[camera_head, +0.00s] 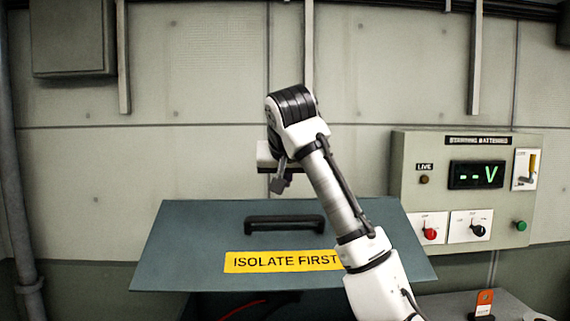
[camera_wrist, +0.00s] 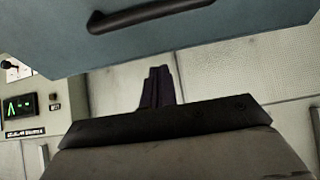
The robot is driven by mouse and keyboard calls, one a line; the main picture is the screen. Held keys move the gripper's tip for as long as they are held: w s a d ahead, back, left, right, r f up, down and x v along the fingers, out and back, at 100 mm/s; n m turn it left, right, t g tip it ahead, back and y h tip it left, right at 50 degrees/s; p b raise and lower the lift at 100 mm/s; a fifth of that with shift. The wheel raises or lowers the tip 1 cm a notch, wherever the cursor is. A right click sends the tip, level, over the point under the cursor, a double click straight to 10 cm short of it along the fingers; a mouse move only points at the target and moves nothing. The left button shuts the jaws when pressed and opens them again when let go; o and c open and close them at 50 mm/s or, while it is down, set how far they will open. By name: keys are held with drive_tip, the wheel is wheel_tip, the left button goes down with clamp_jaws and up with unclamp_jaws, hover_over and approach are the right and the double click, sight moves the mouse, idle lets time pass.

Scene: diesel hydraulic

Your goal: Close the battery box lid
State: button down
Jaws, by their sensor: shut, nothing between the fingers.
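The battery box lid (camera_head: 190,250) is a broad blue-grey panel with a black bar handle (camera_head: 284,224) and a yellow "ISOLATE FIRST" label (camera_head: 280,261). A dark space with a red cable (camera_head: 243,308) shows below its near edge, so the lid stands raised. In the wrist view the lid (camera_wrist: 215,30) and handle (camera_wrist: 150,14) fill the top. My gripper (camera_head: 280,187) is above the lid's far edge, left of my forearm; its shut, empty fingers also show in the wrist view (camera_wrist: 157,88). Whether they touch the lid is unclear. My arm hides the lid's right part.
A control panel (camera_head: 400,185) with a voltage display (camera_head: 477,174), a red knob (camera_head: 430,234) and a black knob (camera_head: 478,231) is on the right. A wall (camera_head: 210,80) stands behind the lid. A small orange-topped item (camera_head: 484,301) is at lower right.

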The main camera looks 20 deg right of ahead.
sight(284, 218)
drive_tip(key=f, duration=0.1)
drive_tip(key=w+f, duration=0.1)
drive_tip(key=f, duration=0.1)
drive_tip(key=f+p, duration=0.1)
drive_tip(key=shift+w+d+f, duration=0.2)
drive_tip(key=shift+w+d, duration=0.05)
drive_tip(key=shift+w, duration=0.05)
drive_tip(key=shift+s+a+f, duration=0.2)
drive_tip(key=shift+s+f, duration=0.2)
drive_tip(key=shift+f, duration=0.4)
